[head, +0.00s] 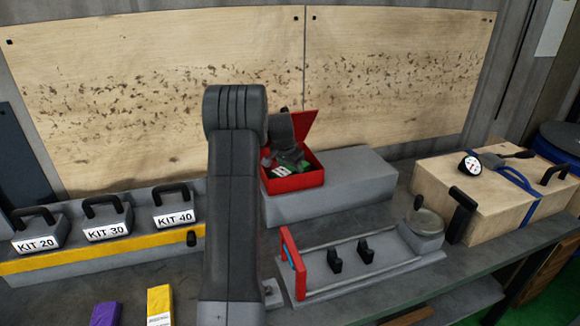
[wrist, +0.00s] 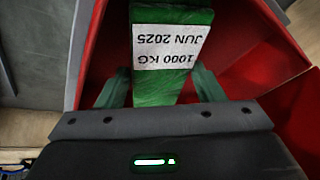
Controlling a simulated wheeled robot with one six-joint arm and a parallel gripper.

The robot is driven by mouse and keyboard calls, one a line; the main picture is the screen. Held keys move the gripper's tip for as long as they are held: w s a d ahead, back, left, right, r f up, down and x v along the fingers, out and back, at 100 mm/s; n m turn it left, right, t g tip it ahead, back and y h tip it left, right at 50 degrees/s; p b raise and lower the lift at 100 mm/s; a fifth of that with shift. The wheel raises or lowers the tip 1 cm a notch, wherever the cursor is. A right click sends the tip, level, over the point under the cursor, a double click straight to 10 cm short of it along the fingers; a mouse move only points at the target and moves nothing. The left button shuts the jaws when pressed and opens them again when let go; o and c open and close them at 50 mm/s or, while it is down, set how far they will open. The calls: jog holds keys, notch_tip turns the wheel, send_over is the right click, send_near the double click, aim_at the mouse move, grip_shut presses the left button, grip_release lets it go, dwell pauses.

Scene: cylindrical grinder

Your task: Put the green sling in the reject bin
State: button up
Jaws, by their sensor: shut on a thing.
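The green sling (wrist: 172,87) fills the space between the fingers of my gripper (wrist: 160,92) in the wrist view. Its white label reads 1000 KG, JUN 2025, upside down. My gripper is shut on it. In the head view, the green sling (head: 291,168) shows as a small green patch with a white label, within the outline of the red bin (head: 300,183). My gripper (head: 282,157) is at the bin's opening, partly hidden by my arm. In the wrist view, red bin walls (wrist: 245,62) surround the sling. I cannot tell whether the sling touches the bin floor.
The red bin stands on a grey block (head: 345,180). Kit cases (head: 108,222) stand left behind a yellow strip. A grey fixture with a red handle (head: 292,262) lies in front. A wooden box (head: 490,190) with a gauge stands right. Purple and yellow items lie front left.

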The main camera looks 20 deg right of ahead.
jog(key=shift+f, duration=0.15)
jog(key=o, duration=1.2)
jog(key=b+v, duration=0.2)
jog(key=v, duration=1)
jog(key=shift+w, duration=0.1)
